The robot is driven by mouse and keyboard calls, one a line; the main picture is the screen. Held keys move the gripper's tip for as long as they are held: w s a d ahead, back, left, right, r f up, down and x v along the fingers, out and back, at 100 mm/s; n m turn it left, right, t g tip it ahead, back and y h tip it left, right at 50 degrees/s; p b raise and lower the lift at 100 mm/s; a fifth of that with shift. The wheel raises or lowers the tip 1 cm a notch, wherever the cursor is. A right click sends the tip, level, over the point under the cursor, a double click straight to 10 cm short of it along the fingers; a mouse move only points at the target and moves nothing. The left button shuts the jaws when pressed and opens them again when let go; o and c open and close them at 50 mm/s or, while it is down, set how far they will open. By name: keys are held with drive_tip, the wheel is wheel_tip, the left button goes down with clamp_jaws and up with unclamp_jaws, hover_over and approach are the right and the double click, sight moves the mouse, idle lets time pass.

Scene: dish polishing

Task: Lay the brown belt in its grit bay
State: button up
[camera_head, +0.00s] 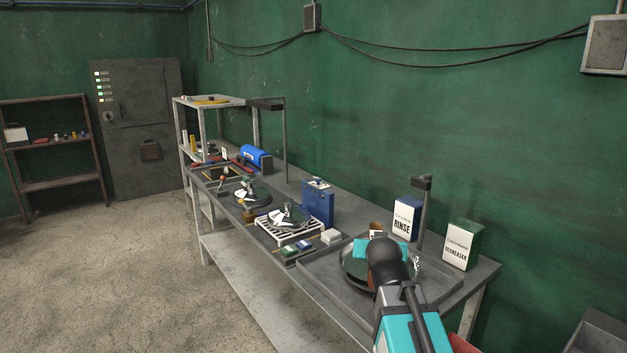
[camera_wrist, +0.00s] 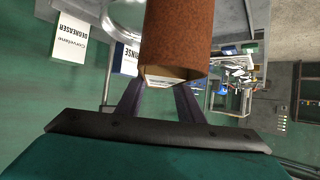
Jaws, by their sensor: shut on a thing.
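The brown belt (camera_wrist: 178,35) is a rough rust-brown loop, large in the wrist view. My gripper (camera_wrist: 160,88) is shut on its near edge, one dark finger on each side; the fingertips are partly hidden by the belt. In the head view, a small bit of the brown belt (camera_head: 376,228) shows past my arm, above the right end of the bench. My arm hides most of the gripper there. I cannot pick out the grit bay for the brown belt in either view.
White RINSE (camera_head: 407,218) and DEGREASER (camera_head: 459,246) boxes stand behind my arm, near a dark post. A round dish (camera_head: 352,262) sits in a grey tray (camera_head: 312,277) below. Further left are a white rack (camera_head: 291,232), a blue holder (camera_head: 317,203) and a blue machine (camera_head: 256,157).

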drive_tip(key=shift+w+a+r+n+y, duration=0.25)
drive_tip(key=shift+w+r+n+y, duration=0.15)
drive_tip(key=shift+r, duration=0.2)
drive_tip(key=shift+w+a+r+n+y, duration=0.3)
drive_tip(key=shift+r+n+y, duration=0.2)
drive_tip(key=shift+r, duration=0.1)
drive_tip(key=shift+s, duration=0.1)
